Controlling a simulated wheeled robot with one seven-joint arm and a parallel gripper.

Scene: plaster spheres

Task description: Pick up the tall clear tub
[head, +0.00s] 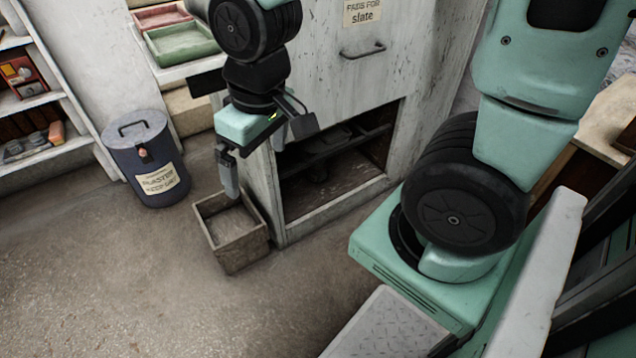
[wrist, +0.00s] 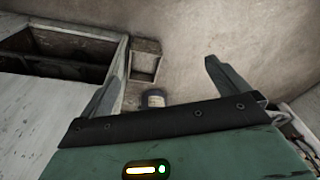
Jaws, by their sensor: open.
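I cannot make out a tall clear tub in either view. My gripper (head: 256,172) hangs in front of the pale cabinet, above and near the wooden box on the floor. Its two fingers are spread apart with nothing between them.
A pale cabinet (head: 300,60) with an open lower bay stands by my gripper. A wooden box (head: 238,248) and a lidded dark blue bin (head: 135,158) stand on the floor. A green tray (head: 182,42) and a loaded shelf (head: 45,150) are left. Front-left floor is clear.

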